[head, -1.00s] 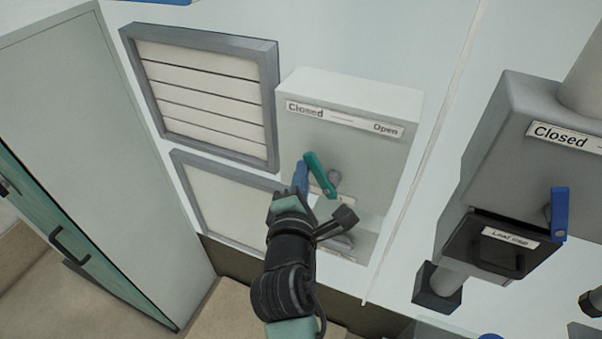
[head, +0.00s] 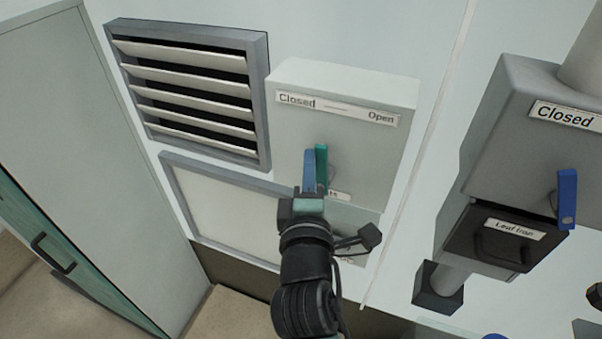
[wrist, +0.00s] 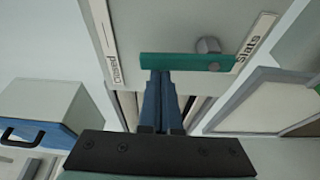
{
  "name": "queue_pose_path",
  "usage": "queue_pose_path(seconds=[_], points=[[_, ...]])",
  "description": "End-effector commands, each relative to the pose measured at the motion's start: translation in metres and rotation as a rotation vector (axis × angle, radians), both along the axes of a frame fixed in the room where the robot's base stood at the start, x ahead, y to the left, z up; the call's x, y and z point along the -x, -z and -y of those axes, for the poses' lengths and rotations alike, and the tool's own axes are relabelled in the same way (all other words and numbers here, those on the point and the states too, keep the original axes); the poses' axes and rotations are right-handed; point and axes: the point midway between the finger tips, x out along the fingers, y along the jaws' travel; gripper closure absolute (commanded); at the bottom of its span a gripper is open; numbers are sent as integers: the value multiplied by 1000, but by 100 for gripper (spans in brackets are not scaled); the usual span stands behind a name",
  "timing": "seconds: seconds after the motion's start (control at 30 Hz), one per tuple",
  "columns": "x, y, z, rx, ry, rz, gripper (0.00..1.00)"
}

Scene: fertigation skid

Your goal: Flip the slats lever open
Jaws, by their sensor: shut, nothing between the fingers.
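The slats lever is a teal bar (head: 321,168) on the front of a light grey box (head: 345,89) labelled "Closed" at left and "Open" at right. In the head view it stands nearly upright, between the two words. In the wrist view the lever (wrist: 188,62) lies across the picture, beside the "Slats" label (wrist: 256,42). My gripper (head: 309,154) is shut, with its blue fingers against or very near the lever's left side. The wrist view shows the fingertips (wrist: 162,76) at the lever's edge. The louvre slats (head: 184,90) at upper left are tilted, with dark gaps between them.
A grey-framed panel (head: 228,208) sits below the louvre. At right, another grey box (head: 535,120) marked "Closed" has a blue lever (head: 567,199) and a dark "Leaf trap" drawer (head: 497,242). A tall cabinet (head: 75,130) stands at left.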

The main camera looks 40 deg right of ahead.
Motion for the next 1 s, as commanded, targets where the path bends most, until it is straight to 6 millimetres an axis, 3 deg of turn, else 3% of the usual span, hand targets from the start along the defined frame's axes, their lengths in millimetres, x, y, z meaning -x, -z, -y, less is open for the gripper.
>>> queue_pose_path(seconds=[0.5, 1.0], points=[[23, 2, 14, -212, 4, 360, 100], [30, 1, 18, -215, 4, 364, 100]])
